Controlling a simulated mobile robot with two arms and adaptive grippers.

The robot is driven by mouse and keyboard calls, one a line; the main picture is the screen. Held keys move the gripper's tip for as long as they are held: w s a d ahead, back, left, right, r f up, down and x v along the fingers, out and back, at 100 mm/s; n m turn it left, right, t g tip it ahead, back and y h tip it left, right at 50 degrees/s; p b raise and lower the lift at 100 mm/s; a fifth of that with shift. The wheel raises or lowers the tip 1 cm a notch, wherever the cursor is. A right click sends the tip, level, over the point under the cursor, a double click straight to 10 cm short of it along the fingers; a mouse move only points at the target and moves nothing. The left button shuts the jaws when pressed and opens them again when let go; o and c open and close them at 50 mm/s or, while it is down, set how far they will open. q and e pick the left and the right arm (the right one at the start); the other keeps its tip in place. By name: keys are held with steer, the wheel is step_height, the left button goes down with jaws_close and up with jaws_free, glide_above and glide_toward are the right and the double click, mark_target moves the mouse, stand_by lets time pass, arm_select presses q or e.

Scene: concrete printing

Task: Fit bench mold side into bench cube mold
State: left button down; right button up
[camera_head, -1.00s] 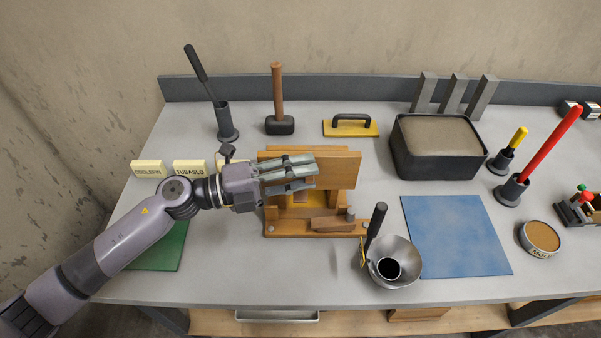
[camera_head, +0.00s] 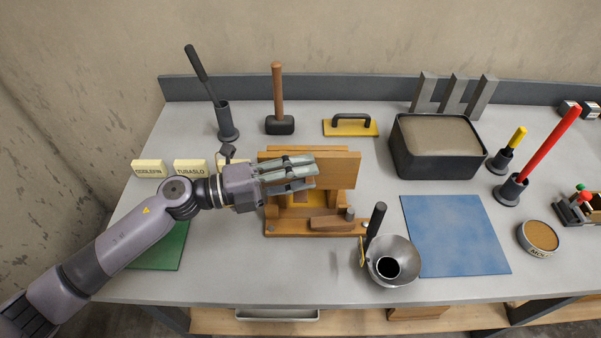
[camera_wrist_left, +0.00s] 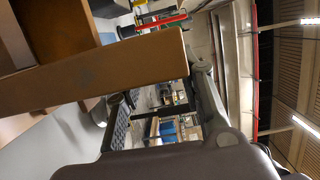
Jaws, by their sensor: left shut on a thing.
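The bench cube mold (camera_head: 310,228) is a wooden frame with a base, low blocks and a yellowish inside, on the middle of the bench. In the left wrist view a wooden bar (camera_wrist_left: 110,75) runs up to the finger. The fingers hide part of the mold, and I cannot tell whether the held piece is seated. My right gripper is not in view.
A steel funnel (camera_head: 393,262) with a dark-handled tool stands close to the mold's front right corner. A blue mat (camera_head: 455,235) lies to the right. A grey tub (camera_head: 437,160), mallet (camera_head: 279,124) and yellow float (camera_head: 351,128) stand behind.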

mark_target(301, 198)
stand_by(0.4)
arm_select(q)
steer(key=shift+f, duration=0.45)
steer(key=shift+f+b, duration=1.8)
steer(key=shift+f, duration=0.15)
steer(key=shift+f+b, duration=2)
steer(key=shift+f, duration=0.7)
steer(key=c, duration=1)
jaws_free()
steer(key=shift+a, duration=0.15)
steer(key=v, duration=1.1)
steer(key=shift+f, duration=0.1)
steer(key=shift+s+a, duration=0.1)
steer(key=shift+a, duration=0.3)
